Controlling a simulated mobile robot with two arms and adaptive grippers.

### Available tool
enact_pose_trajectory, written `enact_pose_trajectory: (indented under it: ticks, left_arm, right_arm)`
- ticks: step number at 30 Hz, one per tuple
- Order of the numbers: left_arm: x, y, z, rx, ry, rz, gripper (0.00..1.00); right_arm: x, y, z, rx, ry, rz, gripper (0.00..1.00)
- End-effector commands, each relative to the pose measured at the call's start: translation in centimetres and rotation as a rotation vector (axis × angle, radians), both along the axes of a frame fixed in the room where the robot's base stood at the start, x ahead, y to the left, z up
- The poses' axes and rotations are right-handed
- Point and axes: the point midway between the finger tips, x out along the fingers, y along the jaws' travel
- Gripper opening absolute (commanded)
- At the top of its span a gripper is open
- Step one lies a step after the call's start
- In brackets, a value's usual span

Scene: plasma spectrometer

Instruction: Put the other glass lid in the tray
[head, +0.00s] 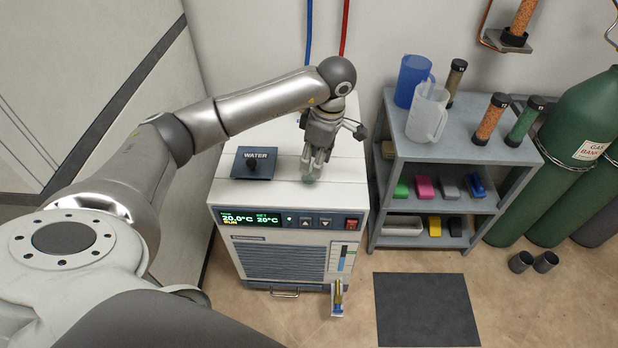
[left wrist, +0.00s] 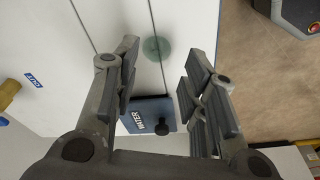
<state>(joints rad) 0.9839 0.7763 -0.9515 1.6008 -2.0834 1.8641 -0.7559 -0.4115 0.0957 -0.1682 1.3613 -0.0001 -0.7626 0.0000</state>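A small round greenish glass lid (left wrist: 156,49) lies on the white top of the chiller in the left wrist view. In the head view only a faint greenish edge of the lid (head: 309,179) shows under the fingertips. My left gripper (head: 316,167) points down over the chiller top. In the left wrist view its fingers (left wrist: 160,62) are spread apart with nothing between them, and the lid shows beyond the tips. My right gripper is not in view.
The chiller (head: 282,190) has a dark WATER cover (head: 254,163) with a black knob on top, left of the gripper. A grey shelf (head: 450,150) with jugs, tubes and coloured items stands to the right. Green gas cylinders (head: 570,125) stand farther right. A dark mat (head: 427,309) lies on the floor.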

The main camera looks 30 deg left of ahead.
Motion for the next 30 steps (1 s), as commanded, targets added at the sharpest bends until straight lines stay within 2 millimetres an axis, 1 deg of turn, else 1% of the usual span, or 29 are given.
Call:
enact_pose_trajectory:
  ticks: [5, 9, 12, 15, 21, 22, 23, 30]
  left_arm:
    - [0.0, 0.6, -1.5, 0.0, 0.001, 0.002, 0.4]
    - [0.0, 1.6, -3.5, 0.0, 0.001, 0.003, 0.4]
    - [0.0, 1.7, -4.7, -0.002, 0.0, 0.001, 0.4]
    - [0.0, 1.8, -5.3, -0.002, -0.001, 0.0, 0.4]
    - [0.0, 1.8, -5.3, -0.002, -0.002, 0.0, 0.4]
    - [0.0, 1.8, -5.3, -0.002, -0.002, 0.0, 0.38]
    - [0.0, 1.8, -5.3, -0.002, -0.002, 0.0, 0.34]
    - [0.0, 1.8, -5.3, -0.002, -0.001, 0.0, 0.04]
  right_arm:
    - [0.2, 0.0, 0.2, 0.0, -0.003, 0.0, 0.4]
    - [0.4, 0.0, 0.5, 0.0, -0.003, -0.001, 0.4]
    - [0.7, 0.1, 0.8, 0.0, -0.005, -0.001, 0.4]
    - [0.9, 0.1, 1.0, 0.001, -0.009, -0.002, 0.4]
    - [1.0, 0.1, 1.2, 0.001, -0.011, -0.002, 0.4]
    - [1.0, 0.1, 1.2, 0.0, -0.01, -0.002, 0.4]
    - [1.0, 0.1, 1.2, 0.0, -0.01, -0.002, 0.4]
    - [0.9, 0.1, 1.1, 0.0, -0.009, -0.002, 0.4]
